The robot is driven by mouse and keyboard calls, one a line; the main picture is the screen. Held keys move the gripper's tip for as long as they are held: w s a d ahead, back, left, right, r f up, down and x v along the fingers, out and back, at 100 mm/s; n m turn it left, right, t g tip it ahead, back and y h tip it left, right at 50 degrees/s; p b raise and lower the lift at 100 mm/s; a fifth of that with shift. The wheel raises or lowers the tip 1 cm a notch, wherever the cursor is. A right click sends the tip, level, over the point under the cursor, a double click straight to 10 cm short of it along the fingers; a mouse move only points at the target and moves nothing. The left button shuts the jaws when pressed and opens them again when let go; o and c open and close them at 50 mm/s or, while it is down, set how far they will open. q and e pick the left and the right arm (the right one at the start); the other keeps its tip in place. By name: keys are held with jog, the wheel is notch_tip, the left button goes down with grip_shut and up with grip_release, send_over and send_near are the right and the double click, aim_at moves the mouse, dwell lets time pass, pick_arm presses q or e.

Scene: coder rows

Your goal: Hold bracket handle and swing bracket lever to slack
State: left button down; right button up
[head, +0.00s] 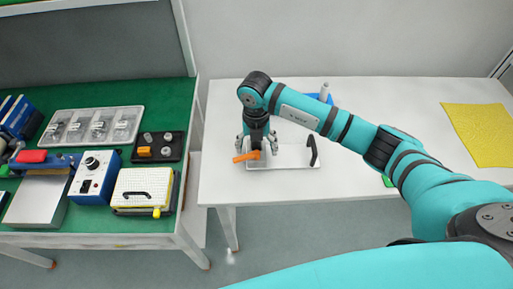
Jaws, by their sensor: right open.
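On the white table, a light base plate (290,164) carries a black upright handle (313,151) at its right end and an orange lever (246,156) at its left end. The lever sticks out to the left past the plate. My right gripper (257,148) points down over the left end of the plate, right by the lever, with its fingers apart. Whether a finger touches the lever cannot be told. My right arm hides part of the plate's back side. My left gripper is not in view.
A blue item with a pale cylinder (324,91) stands behind my right arm. A yellow mat (480,133) lies at the right. A green bench (110,228) at the left holds a blue box (94,178) and trays. The white table's front is clear.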

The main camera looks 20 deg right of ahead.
jog(key=shift+f, duration=1)
